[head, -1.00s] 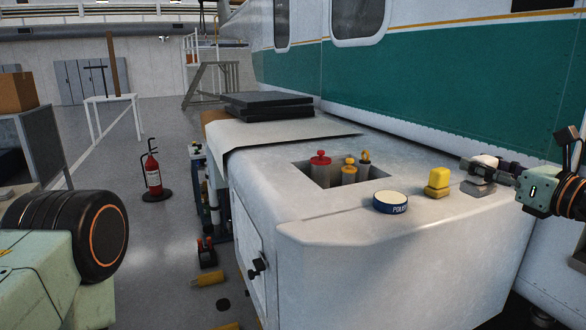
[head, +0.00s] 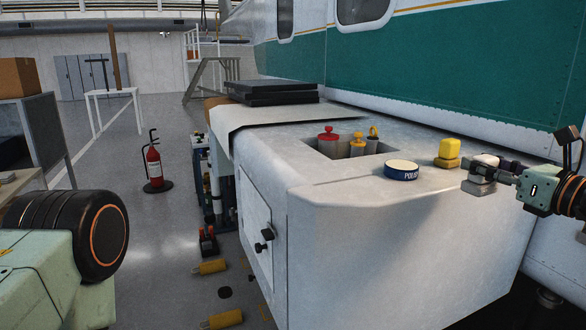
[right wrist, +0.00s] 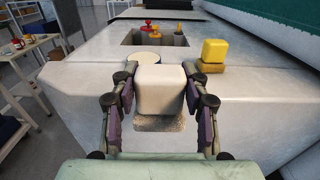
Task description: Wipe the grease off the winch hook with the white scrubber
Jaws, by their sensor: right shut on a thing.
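My right gripper (head: 486,174) is shut on the white scrubber, a pale block with a rough grey underside. In the right wrist view the scrubber (right wrist: 160,92) sits between the two fingers of the gripper (right wrist: 159,100). It is held near the front edge of the pale helicopter side body, and I cannot tell its exact height. A yellow scrubber (head: 449,153) of similar shape rests on that body, beyond the gripper. I cannot make out the winch hook in either view. My left gripper is not in view.
The side body's top (head: 330,185) also bears a round blue-and-white tin (head: 402,170) and a recess with red- and yellow-topped items (head: 357,145). Black flat cases (head: 264,91) lie farther back. A fire extinguisher (head: 154,167) and yellow cylinders (head: 210,267) are on the floor at left.

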